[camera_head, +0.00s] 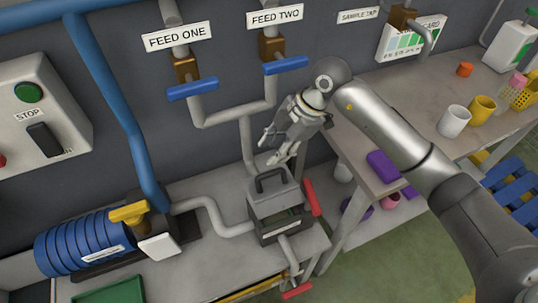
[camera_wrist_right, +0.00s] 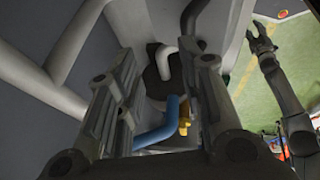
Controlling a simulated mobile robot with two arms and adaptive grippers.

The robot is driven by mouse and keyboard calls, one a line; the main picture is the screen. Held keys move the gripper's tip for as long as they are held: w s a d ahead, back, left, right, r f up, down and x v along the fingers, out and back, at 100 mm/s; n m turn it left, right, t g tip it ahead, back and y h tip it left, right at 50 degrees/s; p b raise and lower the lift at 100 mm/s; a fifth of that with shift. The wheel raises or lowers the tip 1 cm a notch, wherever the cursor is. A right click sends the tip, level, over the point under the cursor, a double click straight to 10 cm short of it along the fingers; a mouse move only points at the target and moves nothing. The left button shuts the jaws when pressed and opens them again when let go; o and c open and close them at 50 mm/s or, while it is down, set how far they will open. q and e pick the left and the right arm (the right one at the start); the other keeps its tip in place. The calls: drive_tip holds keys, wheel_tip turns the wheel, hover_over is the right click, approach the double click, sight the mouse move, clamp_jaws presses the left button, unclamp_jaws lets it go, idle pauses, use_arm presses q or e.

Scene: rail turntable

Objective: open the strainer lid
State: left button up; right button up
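The strainer is a grey box (camera_head: 276,209) on the low bench, with a black loop handle (camera_head: 271,178) on its lid. The lid sits on the box and looks closed. My right gripper (camera_head: 278,155) is just above the handle, pointing down, apart from it as far as I can see. Its two fingers stand apart with nothing between them in the right wrist view (camera_wrist_right: 163,95). I cannot make out the strainer in that view. My left gripper is outside the head view; a gripper that looks like it shows small in the right wrist view (camera_wrist_right: 262,38), fingers apart.
A red lever (camera_head: 312,197) stands right beside the strainer, and another red lever (camera_head: 297,291) is below it. Blue feed handles (camera_head: 192,89) and pipes are behind. A yellow valve handle (camera_head: 128,212) is to the left. A table with cups (camera_head: 454,121) is at right.

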drive_tip(key=v, duration=0.7)
drive_tip(key=shift+r, duration=0.2)
drive_tip(key=shift+s+f, duration=0.1)
